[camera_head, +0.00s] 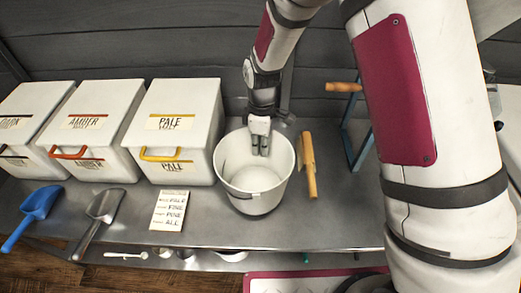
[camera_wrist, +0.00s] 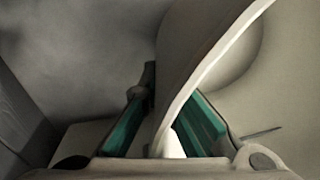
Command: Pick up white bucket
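The white bucket (camera_head: 250,200) stands upright on the metal table in the head view and looks empty. A thin handle lies against its front. My gripper (camera_head: 260,149) points down at the bucket's far rim. In the wrist view, the bucket's pale rim (camera_wrist: 212,62) runs between the two green-padded fingers of my gripper (camera_wrist: 167,97). The left finger stands apart from the rim, with a visible gap. The right finger is close behind the rim, which partly hides it; I cannot tell whether it touches. The gripper is open around the wall.
White bins labelled Pale (camera_head: 172,168) and Amber (camera_head: 88,160) stand left of the bucket, with another beside them. A note card (camera_head: 169,210), a metal scoop (camera_head: 101,210) and a blue scoop (camera_head: 35,212) lie toward the front left.

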